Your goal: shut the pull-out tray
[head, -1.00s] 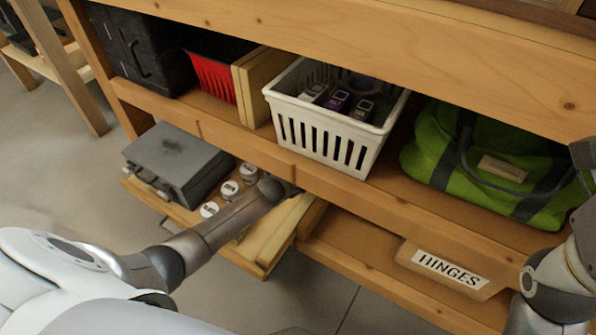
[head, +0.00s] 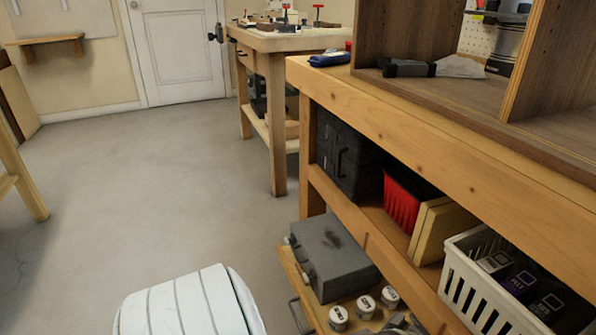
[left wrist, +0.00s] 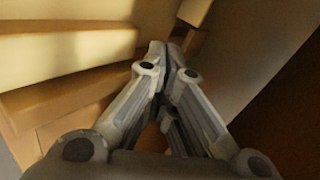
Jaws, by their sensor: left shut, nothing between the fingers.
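The pull-out tray (head: 313,307) is a wooden board low under the bench and sticks out from the bench front. Its metal handle (head: 296,314) shows at the bottom edge of the head view. A grey case (head: 334,258) and several white-lidded jars (head: 365,306) stand on it. My left gripper (left wrist: 167,62) is shut and empty in the left wrist view, close to pale wooden pieces (left wrist: 65,62); I cannot tell whether it touches them. In the head view its fingers are not visible. My right gripper is not in view.
The shelf above the tray holds a black case (head: 347,158), a red bin (head: 402,203), wooden boards (head: 440,235) and a white basket (head: 463,290). The bench top edge (head: 420,135) runs above. Open grey floor (head: 150,200) lies to the left; another workbench (head: 275,85) stands behind.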

